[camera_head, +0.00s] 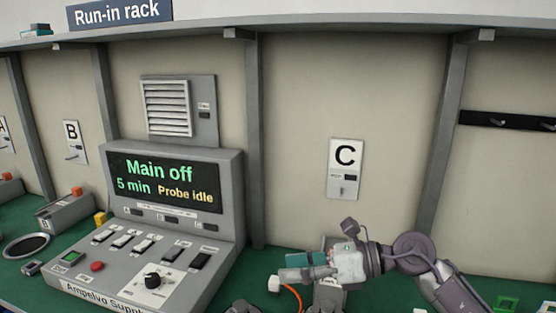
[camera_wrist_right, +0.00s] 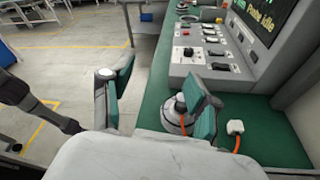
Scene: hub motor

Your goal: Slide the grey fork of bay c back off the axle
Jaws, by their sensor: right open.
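My right gripper (camera_head: 300,268) is low in the head view, in front of the panel with the bay C sign (camera_head: 346,168). In the right wrist view its two green-padded fingers (camera_wrist_right: 158,100) are wide apart with nothing held between them. A grey block (camera_head: 328,297) shows just under the gripper in the head view, mostly covered by it. In the wrist view a rounded grey-white part (camera_wrist_right: 174,113) is partly behind the right-hand finger. I cannot make out the grey fork of bay c or the axle for certain.
The control console (camera_head: 150,230) reads "Main off" and stands left of bay C on the green bench. A white plug (camera_head: 274,284) with an orange cable lies beside the right gripper. Upright grey posts (camera_head: 254,140) separate the bays. Open floor (camera_wrist_right: 70,60) lies beyond the bench edge.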

